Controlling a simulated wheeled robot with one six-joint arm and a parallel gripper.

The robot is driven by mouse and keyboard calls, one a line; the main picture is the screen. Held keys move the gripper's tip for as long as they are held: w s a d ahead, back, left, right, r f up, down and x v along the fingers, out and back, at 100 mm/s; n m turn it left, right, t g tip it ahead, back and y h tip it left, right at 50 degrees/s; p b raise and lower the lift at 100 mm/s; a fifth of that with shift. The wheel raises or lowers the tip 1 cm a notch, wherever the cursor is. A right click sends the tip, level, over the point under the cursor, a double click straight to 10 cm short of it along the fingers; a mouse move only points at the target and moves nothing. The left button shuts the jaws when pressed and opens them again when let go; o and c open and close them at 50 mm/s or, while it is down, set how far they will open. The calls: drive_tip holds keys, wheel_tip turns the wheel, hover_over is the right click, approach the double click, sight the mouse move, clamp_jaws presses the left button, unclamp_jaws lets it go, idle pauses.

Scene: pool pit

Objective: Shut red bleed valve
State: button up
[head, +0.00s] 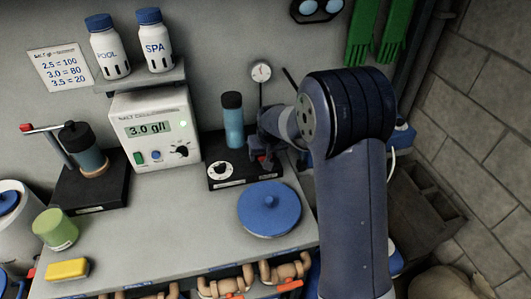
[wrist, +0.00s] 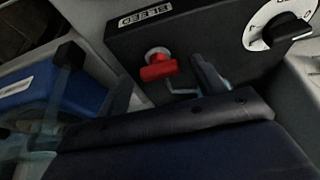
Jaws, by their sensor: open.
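The red bleed valve (wrist: 158,70) shows in the wrist view as a small red handle on a pale round base. It sits on the face of a dark box (wrist: 200,32) below a plate lettered BLEED. In the head view a bit of red (head: 263,157) shows by my gripper (head: 264,148) at the right end of the box. My gripper also shows in the wrist view (wrist: 140,75), open and empty. One dark finger is close to the right of the red handle; the other side is dim. I cannot tell whether anything touches.
A dial (wrist: 285,25) sits on the same box, with a blue bottle (head: 233,122) standing behind. A blue round lid (head: 269,208) lies in front on the bench. A white meter (head: 151,128) reading 3.0 g/l stands to the left. A block wall (head: 480,120) bounds the right.

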drive_tip(key=shift+c, duration=0.2)
drive_tip(key=c, duration=0.9)
drive_tip(key=shift+c, duration=0.2)
drive_tip(key=shift+m, duration=0.3)
drive_tip(key=m+b, duration=0.1)
drive_tip(key=m+h+b, duration=0.1)
drive_tip(key=m+b, duration=0.1)
drive_tip(key=shift+a+f, duration=0.2)
drive_tip(key=shift+a, duration=0.05)
drive_tip(key=m+h+b, duration=0.2)
drive_tip(key=m+b, duration=0.1)
drive_tip(key=m, duration=0.1)
drive_tip(key=shift+a+m+b, duration=0.15)
drive_tip(key=shift+m+b, duration=0.2)
drive_tip(key=shift+m, duration=0.05)
drive_tip(key=m, duration=0.2)
drive_tip(key=m+g+h+b, duration=0.1)
drive_tip(key=m, duration=0.1)
drive_tip(key=shift+w+a+r+m+g, duration=0.15)
drive_tip(key=shift+w+r+m+g, duration=0.05)
drive_tip(key=shift+m+g, duration=0.1)
drive_tip(key=m+g, duration=0.1)
drive_tip(key=m, duration=0.1)
drive_tip(key=m+h+p, duration=0.1)
drive_tip(key=m, duration=0.1)
drive_tip(key=shift+w+m+g, duration=0.15)
drive_tip(key=shift+m+g, duration=0.25)
drive_tip(key=shift+m, duration=0.3)
